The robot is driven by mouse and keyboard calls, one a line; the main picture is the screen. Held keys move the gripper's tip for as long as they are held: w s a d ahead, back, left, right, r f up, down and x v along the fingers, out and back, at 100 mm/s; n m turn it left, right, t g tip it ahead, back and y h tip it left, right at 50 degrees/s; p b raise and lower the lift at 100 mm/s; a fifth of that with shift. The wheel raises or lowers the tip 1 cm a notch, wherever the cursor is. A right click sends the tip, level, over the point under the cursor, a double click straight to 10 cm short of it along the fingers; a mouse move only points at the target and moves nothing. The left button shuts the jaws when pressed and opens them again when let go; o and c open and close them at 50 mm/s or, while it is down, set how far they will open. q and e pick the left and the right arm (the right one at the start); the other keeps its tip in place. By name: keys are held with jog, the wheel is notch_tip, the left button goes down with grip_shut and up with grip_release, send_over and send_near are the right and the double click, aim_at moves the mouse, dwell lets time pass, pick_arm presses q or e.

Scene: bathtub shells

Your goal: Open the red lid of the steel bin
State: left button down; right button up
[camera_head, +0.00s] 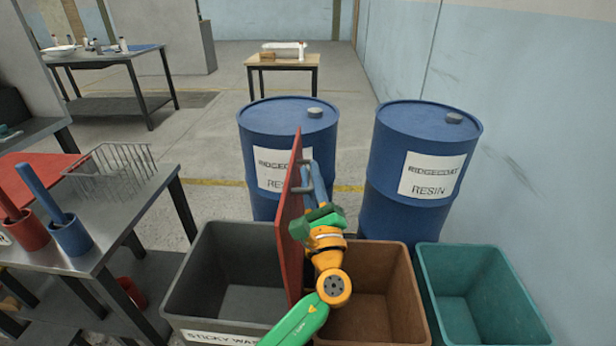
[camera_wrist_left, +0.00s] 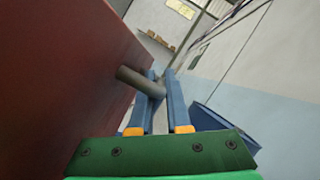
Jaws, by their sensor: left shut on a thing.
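The red lid (camera_head: 291,225) stands upright, nearly edge-on, along the right side of the grey steel bin (camera_head: 190,277). The bin's inside shows to the left of the lid. The lid's grey handle (camera_head: 302,190) is on the lid's right face. My left gripper (camera_head: 315,178) is shut on this handle. In the left wrist view, the handle (camera_wrist_left: 140,82) sticks out from the lid (camera_wrist_left: 60,75) and runs between the two blue fingers (camera_wrist_left: 160,95). My right gripper is in neither view.
A brown bin (camera_head: 402,300) stands under my left arm, and a teal bin (camera_head: 430,290) stands right of it. Two blue drums (camera_head: 265,120) (camera_head: 440,135) stand close behind the bins. A steel table (camera_head: 130,215) with a wire basket (camera_head: 110,170) is at left.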

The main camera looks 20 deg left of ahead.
pick_arm(q)
jog(key=c, duration=1.2)
grip_release()
jog(key=shift+f, duration=0.1)
jog(key=shift+o, duration=0.2)
jog(key=b+v, duration=0.1)
jog(key=v, duration=0.6)
